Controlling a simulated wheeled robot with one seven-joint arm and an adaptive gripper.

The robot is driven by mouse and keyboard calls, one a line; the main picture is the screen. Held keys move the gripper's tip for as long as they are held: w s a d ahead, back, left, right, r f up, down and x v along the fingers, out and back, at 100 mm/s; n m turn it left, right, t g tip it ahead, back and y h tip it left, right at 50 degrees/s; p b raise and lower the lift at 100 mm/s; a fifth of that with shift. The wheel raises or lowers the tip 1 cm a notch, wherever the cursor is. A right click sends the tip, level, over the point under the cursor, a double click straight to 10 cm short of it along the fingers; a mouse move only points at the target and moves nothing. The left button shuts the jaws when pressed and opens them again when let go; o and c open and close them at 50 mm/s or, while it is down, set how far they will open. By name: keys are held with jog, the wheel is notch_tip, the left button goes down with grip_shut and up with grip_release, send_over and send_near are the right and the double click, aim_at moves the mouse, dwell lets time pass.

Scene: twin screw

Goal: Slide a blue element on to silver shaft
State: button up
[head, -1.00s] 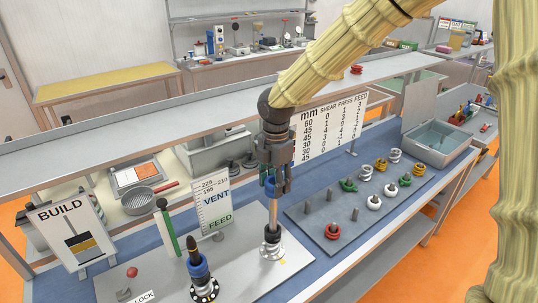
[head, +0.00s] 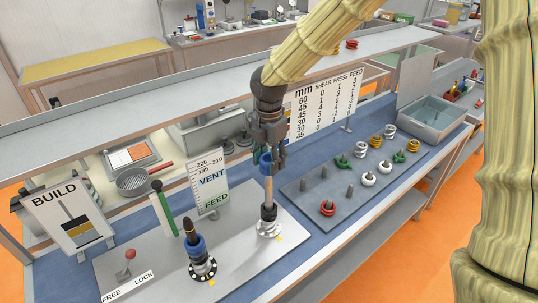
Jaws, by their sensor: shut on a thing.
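My gripper (head: 272,158) points down above the silver shaft (head: 269,192) and is shut on a blue element (head: 265,164), a ring. The ring is at the top of the shaft, in line with it. The fingers partly hide it, so I cannot tell whether it is around the tip or just above it. The shaft stands upright, with a dark collar and a pale round flange (head: 268,230) at its base. Another blue element (head: 197,247) sits around a second, dark-tipped shaft (head: 190,228) to the left.
A grey pegboard (head: 310,221) at right holds red, white, green and yellow rings and bare pegs. A lever with a red knob (head: 130,254) is at front left. A shelf runs behind.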

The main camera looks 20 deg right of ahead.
send_over(269, 192)
jog(key=w, duration=0.1)
jog(key=shift+w+d+f+b, duration=0.1)
jog(key=shift+f+b, duration=0.05)
jog(key=shift+f, duration=0.9)
jog(key=shift+w+d+f+b, duration=0.1)
jog(key=shift+f+b, duration=0.05)
jog(key=shift+f, duration=0.9)
jog(key=shift+f, duration=0.1)
jog(key=shift+f+b, duration=1.8)
jog(key=shift+f, duration=2.75)
jog(key=o, duration=1.2)
jog(key=shift+o, duration=0.2)
jog(key=shift+s, duration=0.1)
jog(key=shift+r, duration=0.1)
notch_tip(269, 192, up, 12)
jog(key=shift+f, duration=0.1)
